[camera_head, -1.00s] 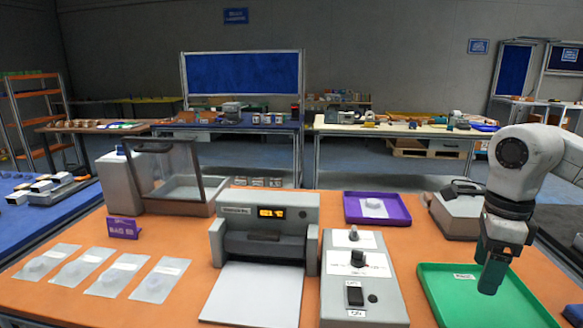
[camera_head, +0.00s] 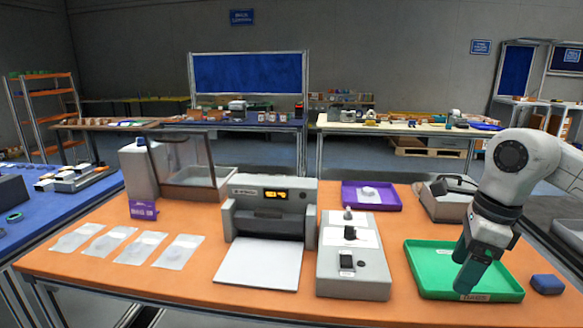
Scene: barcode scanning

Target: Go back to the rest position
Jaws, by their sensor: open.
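Part of the tray is hidden behind my gripper.
The orange table (camera_head: 200,283) carries a grey printer-like machine (camera_head: 268,212), a grey control box (camera_head: 352,268), a purple tray (camera_head: 392,203), several clear bags (camera_head: 127,247) and a blue block (camera_head: 547,284). A clear-walled box (camera_head: 190,168) stands at the back left.

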